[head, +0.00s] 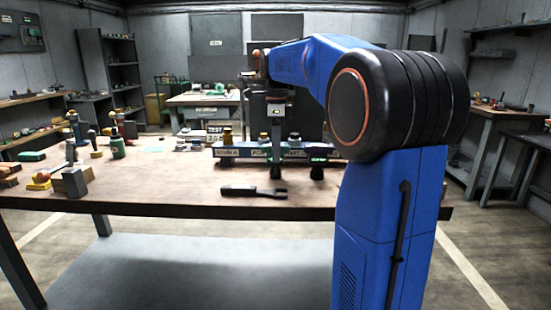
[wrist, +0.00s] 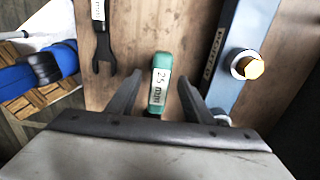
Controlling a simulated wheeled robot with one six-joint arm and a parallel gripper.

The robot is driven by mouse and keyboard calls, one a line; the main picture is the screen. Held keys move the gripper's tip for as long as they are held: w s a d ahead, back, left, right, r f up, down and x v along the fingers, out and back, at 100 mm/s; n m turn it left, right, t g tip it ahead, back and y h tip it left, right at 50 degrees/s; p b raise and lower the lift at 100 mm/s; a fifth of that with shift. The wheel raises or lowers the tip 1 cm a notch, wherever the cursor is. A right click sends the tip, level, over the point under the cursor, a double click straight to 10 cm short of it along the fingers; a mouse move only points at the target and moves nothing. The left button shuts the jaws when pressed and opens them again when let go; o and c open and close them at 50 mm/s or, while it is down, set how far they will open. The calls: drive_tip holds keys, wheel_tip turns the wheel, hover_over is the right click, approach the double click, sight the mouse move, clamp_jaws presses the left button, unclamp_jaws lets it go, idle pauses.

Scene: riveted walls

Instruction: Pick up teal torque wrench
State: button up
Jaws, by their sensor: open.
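The teal piece (wrist: 160,82) lies on the wooden bench top in the wrist view, with a white "25 mm" label. My gripper (wrist: 160,75) is open, its two dark fingers on either side of the teal piece. I cannot tell how far above it the fingertips are, or whether they touch it. Its lower end reaches toward the gripper body and may be hidden. In the head view my arm reaches over the bench, and the teal piece is hard to make out there.
A dark open-ended wrench (head: 254,190) lies nearby; it also shows in the wrist view (wrist: 101,45). A blue rail (head: 240,153) with yellow-capped fittings runs close behind; it also shows in the wrist view (wrist: 235,45). A green bottle (head: 118,145) and several tools stand at the bench's left.

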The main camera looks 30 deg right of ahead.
wheel_tip(320, 180, down, 4)
drive_tip(key=shift+a, duration=0.15)
drive_tip(key=shift+c, duration=0.3)
clamp_jaws()
drive_tip(key=shift+r, duration=0.15)
wheel_tip(320, 180, up, 10)
drive_tip(key=shift+f, duration=0.1)
idle(0.3)
